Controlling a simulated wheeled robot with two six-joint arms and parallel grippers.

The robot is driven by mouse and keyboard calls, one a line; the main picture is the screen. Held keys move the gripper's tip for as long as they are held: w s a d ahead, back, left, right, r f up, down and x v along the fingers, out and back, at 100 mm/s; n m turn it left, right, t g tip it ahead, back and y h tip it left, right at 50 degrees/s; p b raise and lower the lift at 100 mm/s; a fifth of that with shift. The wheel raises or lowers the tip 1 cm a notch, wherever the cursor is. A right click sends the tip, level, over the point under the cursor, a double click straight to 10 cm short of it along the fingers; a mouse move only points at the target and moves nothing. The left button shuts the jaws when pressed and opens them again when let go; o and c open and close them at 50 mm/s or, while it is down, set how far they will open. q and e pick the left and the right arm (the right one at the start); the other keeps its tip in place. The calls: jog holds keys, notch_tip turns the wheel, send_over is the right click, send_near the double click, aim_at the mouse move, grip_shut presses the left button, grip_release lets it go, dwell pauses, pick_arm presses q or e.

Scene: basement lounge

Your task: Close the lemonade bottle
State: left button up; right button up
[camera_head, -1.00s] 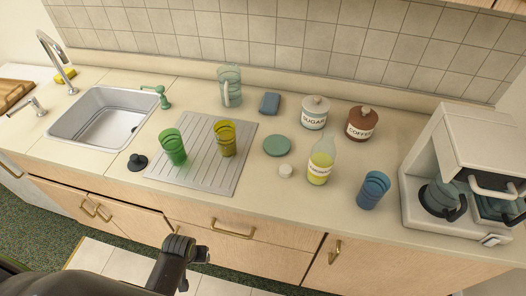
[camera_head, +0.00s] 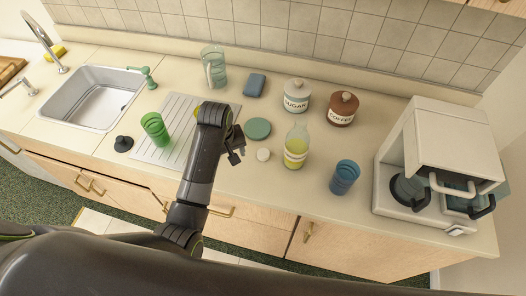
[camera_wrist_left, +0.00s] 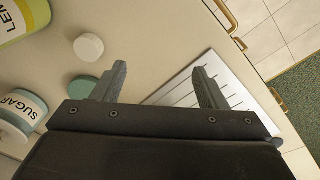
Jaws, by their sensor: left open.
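The lemonade bottle (camera_head: 296,150) stands upright and uncapped on the counter, with yellow liquid and a label. A small white cap (camera_head: 263,155) lies on the counter just left of it. In the left wrist view the cap (camera_wrist_left: 88,46) is up and left of the fingers, beside the cut-off bottle (camera_wrist_left: 22,18). My left gripper (camera_head: 238,152) is above the counter, left of the cap. Its fingers are apart and empty in the left wrist view (camera_wrist_left: 162,82). My right gripper is not in view.
A green lid or coaster (camera_head: 257,128), sugar jar (camera_head: 296,95) and coffee jar (camera_head: 342,108) stand behind the cap. A blue cup (camera_head: 344,177) is right of the bottle, before the coffee maker (camera_head: 440,160). A green cup (camera_head: 155,128) stands on the drainboard (camera_head: 150,152).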

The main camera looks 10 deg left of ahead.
pick_arm(q)
jog(key=w+d+r+n+g, duration=0.1)
jog(key=w+d+r, duration=0.6)
jog(key=d+r, duration=0.2)
jog(key=shift+w+d+r+n+p, duration=0.25)
jog(key=shift+w+r+n+p, duration=0.05)
jog(key=shift+r, duration=0.45)
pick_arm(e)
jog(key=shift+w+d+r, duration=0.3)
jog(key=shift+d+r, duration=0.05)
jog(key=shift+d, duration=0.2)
